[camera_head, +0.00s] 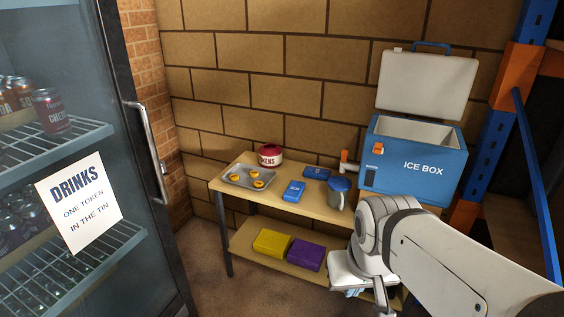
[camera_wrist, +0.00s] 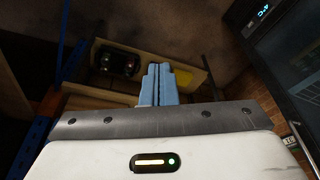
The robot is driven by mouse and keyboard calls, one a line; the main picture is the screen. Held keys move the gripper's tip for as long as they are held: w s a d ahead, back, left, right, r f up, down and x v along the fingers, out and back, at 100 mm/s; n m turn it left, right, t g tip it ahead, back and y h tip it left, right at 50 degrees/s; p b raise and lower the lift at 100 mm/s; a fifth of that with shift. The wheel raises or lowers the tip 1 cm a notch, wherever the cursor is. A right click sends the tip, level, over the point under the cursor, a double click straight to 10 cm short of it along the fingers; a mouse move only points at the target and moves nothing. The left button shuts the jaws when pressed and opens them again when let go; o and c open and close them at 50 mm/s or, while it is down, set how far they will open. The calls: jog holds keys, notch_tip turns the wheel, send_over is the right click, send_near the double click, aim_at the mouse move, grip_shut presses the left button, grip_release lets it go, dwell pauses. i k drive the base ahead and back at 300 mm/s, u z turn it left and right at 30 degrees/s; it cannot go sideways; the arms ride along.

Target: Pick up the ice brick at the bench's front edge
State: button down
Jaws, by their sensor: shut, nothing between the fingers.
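A blue ice brick (camera_head: 293,191) lies flat near the front edge of the wooden bench (camera_head: 262,203), right of the metal tray. In the head view my wrist is in front of the bench's right end, low and to the right of the ice brick, and the fingers are mostly hidden. I cannot make out the ice brick in the wrist view.
A tray (camera_head: 233,179) with yellow round items, a red-and-white tin (camera_head: 270,155) and a lidded mug (camera_head: 339,190) stand on the bench. An open ice box (camera_head: 418,165) is at right. Yellow (camera_head: 272,243) and purple (camera_head: 307,253) packs lie on the lower shelf. A drinks fridge (camera_head: 150,130) is at left.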

aim_at(294, 193)
jog(key=u, duration=0.4)
jog(key=i, duration=1.8)
jog(key=z, duration=0.2)
